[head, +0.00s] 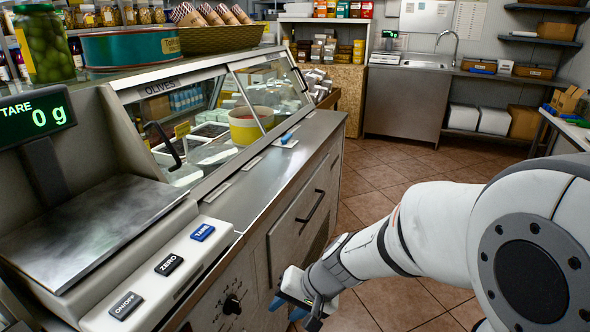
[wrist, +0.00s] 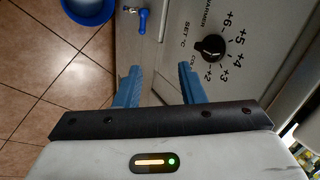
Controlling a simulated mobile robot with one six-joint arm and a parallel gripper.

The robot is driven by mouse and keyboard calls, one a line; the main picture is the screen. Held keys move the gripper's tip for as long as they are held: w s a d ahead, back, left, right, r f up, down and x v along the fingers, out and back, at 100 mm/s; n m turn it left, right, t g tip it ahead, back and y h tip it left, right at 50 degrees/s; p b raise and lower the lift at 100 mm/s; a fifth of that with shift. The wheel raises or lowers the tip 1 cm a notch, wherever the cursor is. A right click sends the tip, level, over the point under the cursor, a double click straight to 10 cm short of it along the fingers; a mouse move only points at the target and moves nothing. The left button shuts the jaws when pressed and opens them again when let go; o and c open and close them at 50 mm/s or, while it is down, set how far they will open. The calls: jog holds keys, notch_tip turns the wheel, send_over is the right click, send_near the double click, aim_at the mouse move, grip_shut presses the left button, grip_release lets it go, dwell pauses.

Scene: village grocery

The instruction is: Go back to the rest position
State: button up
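My gripper (head: 287,308) is low at the front of the deli counter, beside its lower front panel in the head view. In the wrist view my gripper (wrist: 160,88) shows two blue fingers standing apart with nothing between them. The control knob (wrist: 210,47) with its temperature scale is just beyond the fingers to the right. The same knob (head: 232,304) shows in the head view, left of my gripper. Whether the fingers touch the panel cannot be told.
The scale (head: 95,235) reads 0 g on the counter at left. The glass display case (head: 215,115) stands behind it. A blue-handled tap (wrist: 143,20) and a blue bowl (wrist: 90,8) are near the fingers in the wrist view. Tiled floor (head: 380,190) is open at right.

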jog(key=s+d+r+h+p, duration=0.2)
jog(key=d+r+p, duration=0.3)
jog(key=r, duration=0.4)
jog(key=s+d+r+n+h+p, duration=0.1)
jog(key=s+d+r+p, duration=0.3)
jog(key=r, duration=0.5)
jog(key=s+d+r+h+p, duration=0.3)
jog(key=d+r+p, duration=0.4)
jog(key=r+p, duration=0.1)
jog(key=shift+d+r+n+t, duration=0.3)
jog(key=shift+d+r+n, duration=0.1)
jog(key=shift+r, duration=0.5)
jog(key=shift+s, duration=0.15)
